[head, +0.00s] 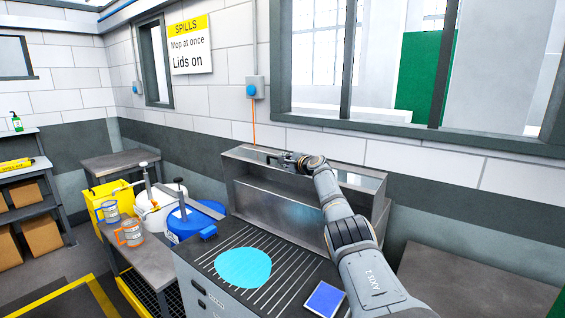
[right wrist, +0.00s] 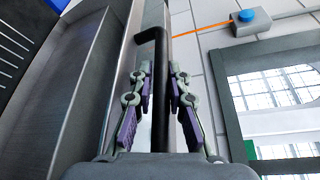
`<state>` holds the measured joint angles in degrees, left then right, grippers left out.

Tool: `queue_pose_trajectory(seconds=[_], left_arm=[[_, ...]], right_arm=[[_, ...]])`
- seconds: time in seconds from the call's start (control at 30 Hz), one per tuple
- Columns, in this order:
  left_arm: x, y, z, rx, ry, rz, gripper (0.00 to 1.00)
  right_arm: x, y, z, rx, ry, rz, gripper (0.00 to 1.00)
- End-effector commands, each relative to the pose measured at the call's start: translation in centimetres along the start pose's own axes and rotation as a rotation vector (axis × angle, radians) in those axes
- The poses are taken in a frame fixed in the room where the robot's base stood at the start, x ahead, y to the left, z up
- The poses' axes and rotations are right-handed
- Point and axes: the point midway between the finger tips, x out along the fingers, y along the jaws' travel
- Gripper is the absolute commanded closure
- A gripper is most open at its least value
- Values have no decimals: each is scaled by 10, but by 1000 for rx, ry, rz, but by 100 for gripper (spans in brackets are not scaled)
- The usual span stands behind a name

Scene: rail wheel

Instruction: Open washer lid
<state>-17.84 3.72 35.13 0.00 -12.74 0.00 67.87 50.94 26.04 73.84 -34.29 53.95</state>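The washer (head: 275,200) is a long grey metal box against the wall, behind the dark ribbed counter. I cannot tell from the head view how its lid sits. My right gripper (head: 283,158) is at the washer's top edge, with its arm coming in from the right. In the right wrist view a black bar handle (right wrist: 159,95) with a bent end runs between the two fingers of my right gripper (right wrist: 158,88). The fingers are spread, with a visible gap on each side of the bar. My left gripper is not in view.
A window (head: 345,118) is above the washer.

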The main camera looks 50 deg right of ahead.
Motion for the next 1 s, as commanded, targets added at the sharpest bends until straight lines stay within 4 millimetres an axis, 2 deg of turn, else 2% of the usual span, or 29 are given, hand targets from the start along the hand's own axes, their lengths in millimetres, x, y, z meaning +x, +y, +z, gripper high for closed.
queue_pose_trajectory(seconds=[0.07,0.23,0.33,0.47,0.63,0.73,1.0], left_arm=[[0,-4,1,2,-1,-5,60],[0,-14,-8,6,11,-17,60],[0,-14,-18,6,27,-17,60],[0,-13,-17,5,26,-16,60],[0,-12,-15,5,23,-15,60],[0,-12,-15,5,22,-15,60],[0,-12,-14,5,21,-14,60]], right_arm=[[0,0,0,0,0,1,70],[0,1,0,0,-1,1,70],[0,1,0,-1,0,1,70],[-3,0,-3,-3,4,-1,70],[-16,-1,-7,-8,10,-4,70],[-25,2,0,-10,1,3,70],[-57,0,-3,-11,7,1,70]])
